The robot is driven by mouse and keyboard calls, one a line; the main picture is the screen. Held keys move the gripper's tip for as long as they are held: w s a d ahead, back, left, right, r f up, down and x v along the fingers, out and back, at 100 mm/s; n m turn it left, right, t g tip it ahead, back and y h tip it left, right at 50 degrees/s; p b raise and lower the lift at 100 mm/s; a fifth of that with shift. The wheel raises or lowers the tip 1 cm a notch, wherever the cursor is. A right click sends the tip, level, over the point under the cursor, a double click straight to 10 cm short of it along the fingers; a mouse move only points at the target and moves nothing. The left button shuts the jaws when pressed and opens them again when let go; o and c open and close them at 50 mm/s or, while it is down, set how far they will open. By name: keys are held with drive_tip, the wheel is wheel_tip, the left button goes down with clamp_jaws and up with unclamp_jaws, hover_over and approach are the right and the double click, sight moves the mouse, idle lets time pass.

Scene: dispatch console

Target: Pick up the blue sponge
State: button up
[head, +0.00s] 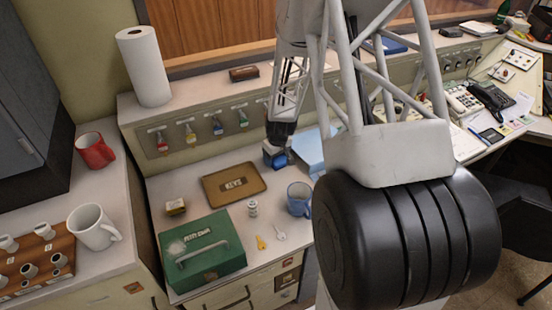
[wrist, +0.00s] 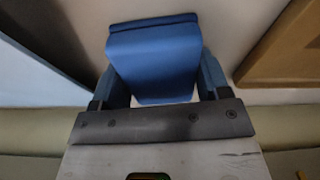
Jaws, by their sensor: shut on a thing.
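The blue sponge (wrist: 154,58) is a dark blue block between the two fingers of my gripper (wrist: 160,88) in the wrist view. The fingers are shut on its sides. In the head view, the sponge (head: 279,163) shows small beneath my gripper (head: 275,150), at the back of the desk beside a light blue box. I cannot tell whether the sponge touches the desktop.
The light blue box (head: 309,150) is just right of the sponge. A brown keys tray (head: 212,198) lies to the left.

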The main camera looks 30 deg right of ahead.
drive_tip(key=shift+r, duration=0.15)
drive_tip(key=shift+r, duration=5.05)
